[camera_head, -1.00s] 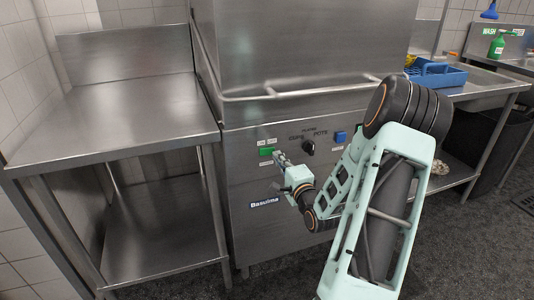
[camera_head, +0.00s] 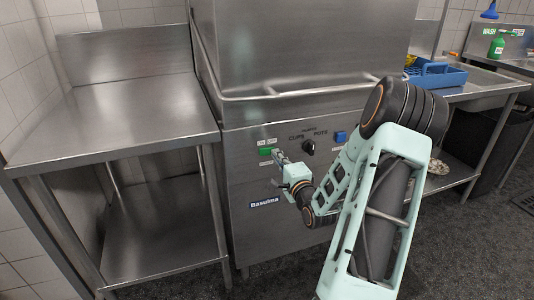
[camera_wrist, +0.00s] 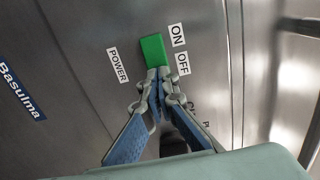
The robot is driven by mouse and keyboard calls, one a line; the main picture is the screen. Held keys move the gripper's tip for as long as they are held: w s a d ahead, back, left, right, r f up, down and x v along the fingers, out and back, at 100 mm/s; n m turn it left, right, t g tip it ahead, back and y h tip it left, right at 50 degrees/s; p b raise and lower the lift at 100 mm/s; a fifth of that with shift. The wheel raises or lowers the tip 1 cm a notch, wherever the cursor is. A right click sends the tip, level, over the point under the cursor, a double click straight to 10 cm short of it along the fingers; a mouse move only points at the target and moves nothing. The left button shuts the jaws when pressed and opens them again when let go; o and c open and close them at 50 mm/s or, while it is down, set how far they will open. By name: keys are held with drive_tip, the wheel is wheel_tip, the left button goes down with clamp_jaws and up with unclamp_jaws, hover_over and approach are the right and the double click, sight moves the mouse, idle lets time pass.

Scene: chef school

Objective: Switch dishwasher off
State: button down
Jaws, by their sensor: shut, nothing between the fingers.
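The dishwasher (camera_head: 262,190) is a tall steel machine with a hood, a front handle bar and a control panel. Its green power switch (camera_head: 265,151) sits at the panel's left. In the wrist view the green switch (camera_wrist: 153,50) lies between a POWER label and ON and OFF labels. My gripper (camera_head: 278,156) is shut and empty, just right of the switch. In the wrist view the closed fingertips (camera_wrist: 159,72) are at the switch's lower end, overlapping it in the picture. I cannot tell if they touch it. Whether the switch is on or off is unclear.
A black dial (camera_head: 308,147) marked CUPS and POTS and a blue button (camera_head: 341,137) are right of the switch. A steel side table (camera_head: 120,115) stands at the left. A sink bench with a blue rack (camera_head: 440,76) is at the right.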

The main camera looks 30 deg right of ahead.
drive_tip(key=shift+w, duration=0.3)
drive_tip(key=v, duration=0.8)
drive_tip(key=shift+p, duration=0.35)
idle(0.5)
idle(0.5)
